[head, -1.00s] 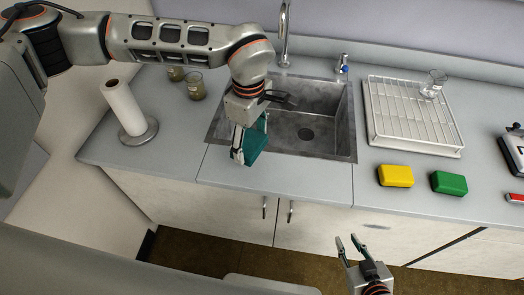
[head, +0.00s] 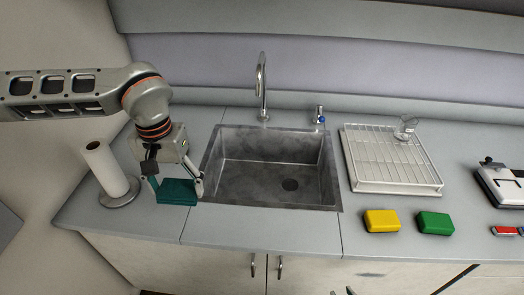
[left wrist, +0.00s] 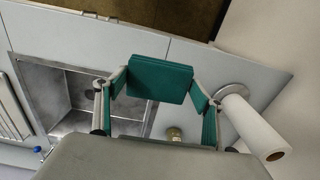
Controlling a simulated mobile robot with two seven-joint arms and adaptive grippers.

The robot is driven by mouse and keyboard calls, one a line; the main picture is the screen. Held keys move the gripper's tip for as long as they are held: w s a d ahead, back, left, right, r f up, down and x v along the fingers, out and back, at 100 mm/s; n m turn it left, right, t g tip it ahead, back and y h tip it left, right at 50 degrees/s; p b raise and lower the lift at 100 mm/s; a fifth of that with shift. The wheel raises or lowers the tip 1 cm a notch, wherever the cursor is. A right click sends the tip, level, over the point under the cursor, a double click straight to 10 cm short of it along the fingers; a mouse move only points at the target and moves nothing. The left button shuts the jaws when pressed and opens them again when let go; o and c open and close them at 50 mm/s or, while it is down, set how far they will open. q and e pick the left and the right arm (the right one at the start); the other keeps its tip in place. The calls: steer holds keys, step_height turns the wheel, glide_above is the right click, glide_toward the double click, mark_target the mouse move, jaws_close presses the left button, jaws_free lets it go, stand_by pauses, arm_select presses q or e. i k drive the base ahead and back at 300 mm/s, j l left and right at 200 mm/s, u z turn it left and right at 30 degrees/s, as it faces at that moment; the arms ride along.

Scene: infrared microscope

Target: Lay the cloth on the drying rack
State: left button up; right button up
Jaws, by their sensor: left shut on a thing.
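The cloth (head: 177,192) is a teal folded pad. My left gripper (head: 176,186) is shut on it, with one finger at each side, and holds it over the counter left of the sink. In the left wrist view the cloth (left wrist: 160,79) spans the gap between the fingertips (left wrist: 158,82). The drying rack (head: 388,184) is a white wire rack on a tray, right of the sink. A clear glass beaker (head: 405,127) stands at its back right corner; the rest is bare. Only the separated fingertips of my right gripper (head: 341,292) show at the bottom edge.
The sink (head: 270,185) with its tap (head: 262,85) lies between the cloth and rack. A paper towel roll (head: 106,170) stands at the left. Yellow (head: 381,220) and green (head: 435,223) sponges lie before the rack.

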mark_target(381, 163)
steer(key=l+z, duration=0.25)
steer(key=l, duration=0.15)
steer(key=i+l+z, duration=0.1)
steer(key=l+z, duration=0.2)
steer(key=i+l+z, duration=0.25)
steer(key=l, duration=0.25)
steer(key=l+z, duration=0.25)
steer(key=i+l, duration=0.05)
steer(key=l, duration=0.05)
